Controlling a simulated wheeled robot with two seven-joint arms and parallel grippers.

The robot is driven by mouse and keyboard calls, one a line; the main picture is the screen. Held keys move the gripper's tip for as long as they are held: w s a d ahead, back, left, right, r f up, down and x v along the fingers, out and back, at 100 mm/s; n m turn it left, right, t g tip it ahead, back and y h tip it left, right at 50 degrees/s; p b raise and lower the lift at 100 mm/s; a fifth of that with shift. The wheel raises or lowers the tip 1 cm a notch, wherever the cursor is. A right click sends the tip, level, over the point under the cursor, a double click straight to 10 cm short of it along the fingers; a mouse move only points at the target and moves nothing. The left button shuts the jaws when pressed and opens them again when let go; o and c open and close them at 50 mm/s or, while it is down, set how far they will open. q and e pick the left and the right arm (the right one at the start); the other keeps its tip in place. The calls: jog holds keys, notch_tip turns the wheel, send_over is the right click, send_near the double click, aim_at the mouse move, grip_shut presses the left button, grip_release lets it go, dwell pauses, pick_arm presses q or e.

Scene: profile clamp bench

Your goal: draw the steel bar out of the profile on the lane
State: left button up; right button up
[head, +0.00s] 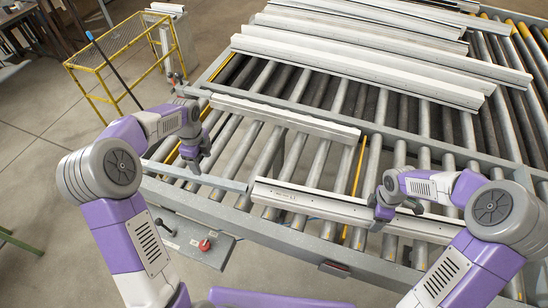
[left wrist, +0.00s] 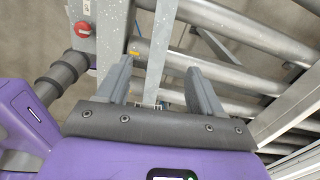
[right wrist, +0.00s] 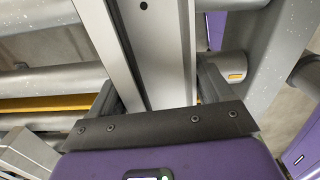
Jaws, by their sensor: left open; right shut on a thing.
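The white profile (head: 300,201) lies across the rollers of the near lane. The grey steel bar (head: 222,183) sticks out of its left end, in line with it. My right gripper (head: 383,216) is shut on the profile towards its right part; the right wrist view shows the profile (right wrist: 165,45) between the fingers. My left gripper (head: 193,166) is open over the outer stretch of the bar. In the left wrist view the bar (left wrist: 158,45) runs between its spread fingers, with gaps at both sides. How much bar is inside the profile is hidden.
Another white profile (head: 285,117) lies behind on the rollers, and several more (head: 370,65) lie further back. A control panel with a red button (head: 205,245) hangs at the near edge. A yellow-framed cart (head: 125,45) stands at the far left.

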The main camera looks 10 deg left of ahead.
dwell(0.3)
jog(key=o, duration=1.8)
notch_tip(320, 180, up, 8)
jog(key=shift+f, duration=0.15)
